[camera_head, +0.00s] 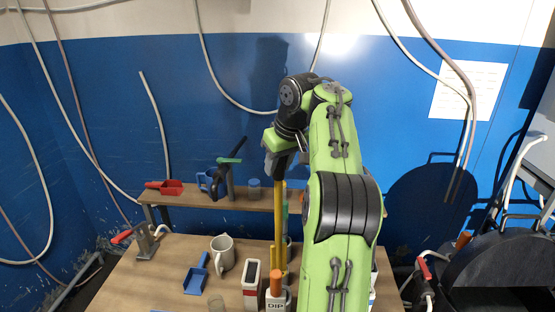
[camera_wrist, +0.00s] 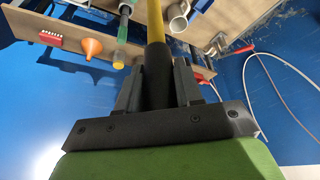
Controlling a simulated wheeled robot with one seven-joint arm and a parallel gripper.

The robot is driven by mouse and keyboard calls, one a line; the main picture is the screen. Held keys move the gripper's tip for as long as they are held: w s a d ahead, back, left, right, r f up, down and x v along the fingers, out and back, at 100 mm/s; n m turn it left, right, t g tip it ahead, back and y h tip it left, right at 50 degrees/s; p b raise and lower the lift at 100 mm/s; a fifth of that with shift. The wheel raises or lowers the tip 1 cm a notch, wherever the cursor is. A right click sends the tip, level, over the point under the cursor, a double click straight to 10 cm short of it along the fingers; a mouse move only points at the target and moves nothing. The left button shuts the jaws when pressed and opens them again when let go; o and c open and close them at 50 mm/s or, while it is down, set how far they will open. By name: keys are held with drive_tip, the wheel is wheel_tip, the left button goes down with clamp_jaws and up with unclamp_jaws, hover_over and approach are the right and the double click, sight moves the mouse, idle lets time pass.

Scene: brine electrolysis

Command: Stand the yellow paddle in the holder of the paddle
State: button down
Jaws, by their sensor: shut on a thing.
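My gripper (camera_head: 279,156) is above the table, left of my green arm. It is shut on the yellow paddle (camera_head: 277,215) by its black handle. The wrist view shows this dark handle (camera_wrist: 157,80) between the fingers, with the yellow shaft (camera_wrist: 155,20) running away from me. In the head view the paddle hangs nearly upright, slightly tilted, its lower part among crowded items at the table's middle. Which item is the paddle's holder, and whether the paddle's lower end touches anything, I cannot tell.
A grey mug (camera_head: 222,254), a blue scoop (camera_head: 197,276), a white-rimmed box (camera_head: 252,284) and a container marked DIP (camera_head: 276,306) stand on the table (camera_head: 150,282). The rear shelf (camera_head: 225,204) carries a red tray (camera_head: 170,187) and blue jar (camera_head: 253,189). My arm hides the right side.

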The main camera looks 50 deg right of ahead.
drive_tip(key=shift+s+a+f, duration=0.1)
drive_tip(key=shift+s+f, duration=0.25)
drive_tip(key=shift+s, duration=0.05)
hover_over(281, 224)
drive_tip(key=x, duration=0.4)
drive_tip(key=shift+s+a+f, duration=0.2)
drive_tip(key=shift+s, duration=0.05)
drive_tip(key=shift+s+f, duration=0.1)
drive_tip(key=shift+f, duration=0.35)
drive_tip(key=shift+f+b, duration=6.2)
drive_tip(key=shift+f, duration=1.2)
drive_tip(key=c, duration=0.7)
unclamp_jaws()
drive_tip(key=shift+o, duration=0.2)
drive_tip(key=shift+r, duration=0.1)
drive_tip(key=p+v, duration=0.7)
drive_tip(key=v, duration=0.8)
drive_tip(key=shift+s+r+p, duration=0.25)
drive_tip(key=shift+s+p, duration=0.05)
